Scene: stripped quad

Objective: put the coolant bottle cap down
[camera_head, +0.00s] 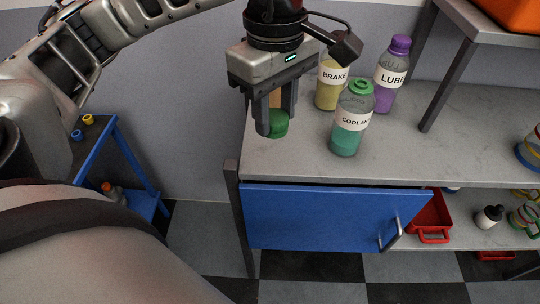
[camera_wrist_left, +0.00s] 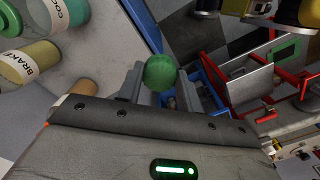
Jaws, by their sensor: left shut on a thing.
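The green coolant bottle cap (camera_head: 278,123) is between the fingers of my left gripper (camera_head: 275,115), which is shut on it. The cap is at the left end of the grey worktop; I cannot tell whether it touches the surface. In the left wrist view the cap (camera_wrist_left: 160,72) shows as a round green top between the fingertips (camera_wrist_left: 160,84). The coolant bottle (camera_head: 349,137), clear with teal liquid and a green neck ring, stands upright to the right of the gripper. Its label also shows in the left wrist view (camera_wrist_left: 66,11). My right gripper is not in view.
The BRAKE bottle (camera_head: 328,92) and purple-capped LUBE bottle (camera_head: 389,88) stand behind the coolant bottle. A tan cylinder (camera_wrist_left: 75,93) is close to the gripper. The worktop's left edge is near. Worktop (camera_head: 430,160) to the right is clear. A blue door (camera_head: 330,215) is below.

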